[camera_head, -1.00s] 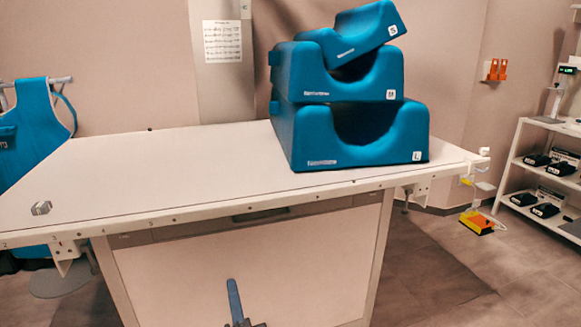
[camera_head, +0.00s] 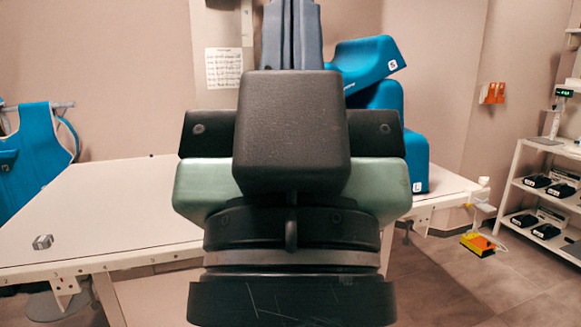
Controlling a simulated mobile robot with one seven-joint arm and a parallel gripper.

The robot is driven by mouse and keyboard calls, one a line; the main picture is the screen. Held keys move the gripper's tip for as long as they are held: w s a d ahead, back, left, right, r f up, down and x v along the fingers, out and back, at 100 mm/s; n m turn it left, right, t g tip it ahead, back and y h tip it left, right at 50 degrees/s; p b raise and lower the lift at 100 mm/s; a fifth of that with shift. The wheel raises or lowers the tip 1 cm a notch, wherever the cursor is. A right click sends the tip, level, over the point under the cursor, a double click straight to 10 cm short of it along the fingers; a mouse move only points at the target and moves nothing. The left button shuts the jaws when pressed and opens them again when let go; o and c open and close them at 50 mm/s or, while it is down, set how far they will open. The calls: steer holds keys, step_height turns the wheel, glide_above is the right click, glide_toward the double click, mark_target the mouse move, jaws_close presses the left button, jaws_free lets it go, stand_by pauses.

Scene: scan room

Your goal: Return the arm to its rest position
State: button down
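My gripper (camera_head: 291,22) fills the middle of the view, close to the camera, with its wide green and black hand below. Its blue-grey fingers point up and run out of the top edge, so the tips are cut off. The fingers stand close together at the centre of the hand, with no background showing between them. Nothing is seen held in the visible part. My arm hides the middle of the white table (camera_head: 110,205) and much of the blue cushions behind it.
Stacked blue cushions (camera_head: 368,62) stand on the table's right part. A small silver block (camera_head: 43,242) lies at its left. A blue apron (camera_head: 35,150) hangs at left. A shelf rack (camera_head: 512,182) and a yellow device (camera_head: 478,244) are at right.

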step_height(320, 180, up, 25)
steer(key=p, duration=2.2)
steer(key=shift+f, duration=0.15)
steer(key=shift+a, duration=0.1)
